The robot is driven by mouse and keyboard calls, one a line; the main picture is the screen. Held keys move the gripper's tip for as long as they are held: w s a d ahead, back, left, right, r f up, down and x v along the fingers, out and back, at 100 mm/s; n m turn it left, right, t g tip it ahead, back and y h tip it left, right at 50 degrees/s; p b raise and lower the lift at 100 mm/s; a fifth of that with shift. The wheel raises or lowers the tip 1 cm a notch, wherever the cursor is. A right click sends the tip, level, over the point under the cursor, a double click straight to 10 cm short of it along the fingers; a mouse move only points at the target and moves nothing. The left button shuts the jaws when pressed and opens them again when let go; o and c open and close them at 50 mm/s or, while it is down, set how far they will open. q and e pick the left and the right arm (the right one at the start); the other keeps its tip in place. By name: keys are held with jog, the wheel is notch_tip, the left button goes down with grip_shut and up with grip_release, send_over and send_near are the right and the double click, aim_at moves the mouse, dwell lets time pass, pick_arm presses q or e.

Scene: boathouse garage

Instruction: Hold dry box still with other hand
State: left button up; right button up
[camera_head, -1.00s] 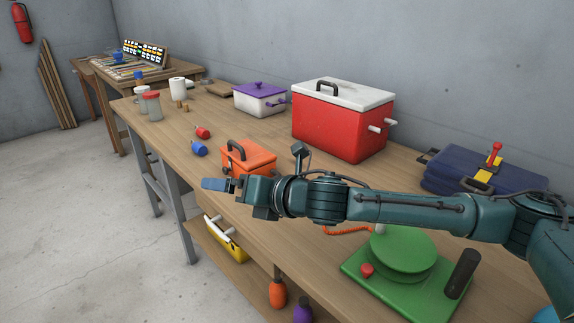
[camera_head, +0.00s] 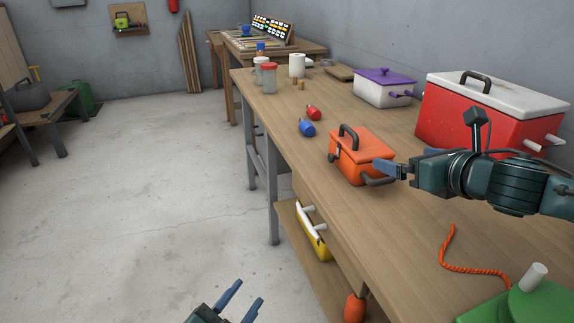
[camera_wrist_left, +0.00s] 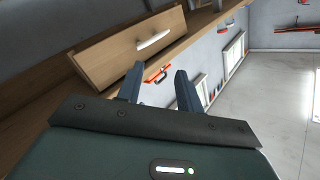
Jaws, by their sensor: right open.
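The dry box appears to be the orange box (camera_head: 350,160) with a dark top handle, standing upright on the long workbench (camera_head: 300,165). My right gripper (camera_head: 386,170) comes in from the right. It is open, and its blue finger overlaps the box's right side in the head view; I cannot tell if it touches. A dark side handle sits just below that finger. My left gripper (camera_head: 241,301) is low at the bottom of the head view, over the floor, well away from the box. It is open and empty, as its spread fingers (camera_wrist_left: 160,88) also show in the wrist view.
A red cooler (camera_head: 470,115) and a purple-lidded white box (camera_head: 385,90) stand behind. An orange cord (camera_head: 460,262) and green device (camera_head: 525,300) are nearer. Floor at left is clear.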

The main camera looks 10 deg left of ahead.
aim_at(370, 149)
pick_arm(q)
jog(key=w+d+r+n+g+h, duration=0.2)
jog(key=w+r+n+g+h, duration=0.2)
jog(key=w+n, duration=0.9)
jog(key=w+d+r+n+g+h, duration=0.2)
jog(key=w+r+n+g+h, duration=0.3)
jog(key=w+n, duration=0.8)
notch_tip(370, 149, up, 3)
jog(key=n+h, duration=0.1)
jog(key=n, duration=0.4)
jog(key=shift+w+d+h, duration=0.15)
jog(key=shift+w+h, duration=0.2)
jog(key=shift+h, duration=0.05)
pick_arm(e)
jog(key=x, duration=1.3)
jog(key=shift+w, duration=0.15)
pick_arm(q)
jog(key=shift+r, duration=0.1)
pick_arm(e)
jog(key=shift+c, duration=0.2)
